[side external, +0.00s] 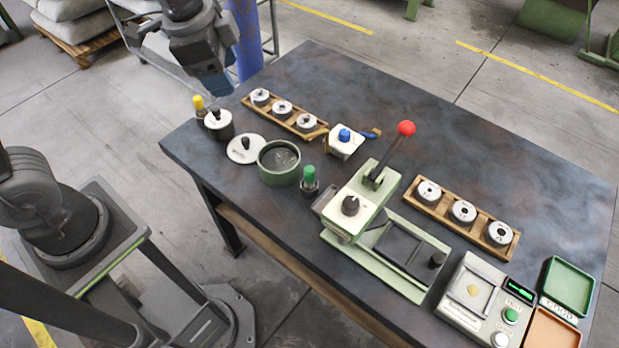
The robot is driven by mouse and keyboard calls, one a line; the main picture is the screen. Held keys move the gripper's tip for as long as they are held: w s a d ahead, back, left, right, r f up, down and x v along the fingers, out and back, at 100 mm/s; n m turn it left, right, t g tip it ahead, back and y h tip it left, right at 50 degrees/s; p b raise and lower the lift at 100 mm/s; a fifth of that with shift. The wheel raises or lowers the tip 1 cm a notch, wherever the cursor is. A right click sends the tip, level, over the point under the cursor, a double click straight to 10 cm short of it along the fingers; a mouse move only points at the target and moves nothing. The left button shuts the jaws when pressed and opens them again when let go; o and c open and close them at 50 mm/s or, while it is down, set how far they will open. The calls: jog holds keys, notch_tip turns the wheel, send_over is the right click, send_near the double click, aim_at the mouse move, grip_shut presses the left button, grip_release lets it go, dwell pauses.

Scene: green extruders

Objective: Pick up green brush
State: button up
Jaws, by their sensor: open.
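A small upright piece with a green top (309,175) and a dark lower part stands on the dark table, just right of a round green pot. It is the likeliest green brush, but its bristles cannot be made out. My gripper (217,92) hangs at the table's far left edge, high up and well away from the green-topped piece. It is open, and nothing shows between its fingers, which are small and partly hidden here.
A green press with a red-knobbed lever (406,129) stands right of the green-topped piece. The green pot (279,163) is close on its left. Wooden racks of discs (463,212) lie around. The table's back right (500,140) is clear.

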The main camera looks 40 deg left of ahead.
jog(key=w+d+f+m+g, duration=0.2)
jog(key=w+d+f+m, duration=0.3)
jog(key=w+f+m, duration=0.15)
jog(key=m+g, duration=0.1)
jog(key=m, duration=0.4)
send_over(310, 168)
notch_tip(310, 168, down, 9)
jog(key=f, duration=0.7)
jog(key=shift+s+a+f, duration=0.15)
jog(key=shift+s+f, duration=0.05)
jog(key=shift+f, duration=0.05)
jog(key=shift+w+f, duration=0.15)
jog(key=shift+f, duration=2.7)
jog(key=shift+c, duration=0.4)
jog(key=c, duration=0.9)
jog(key=shift+r, duration=0.15)
jog(key=shift+c, duration=0.2)
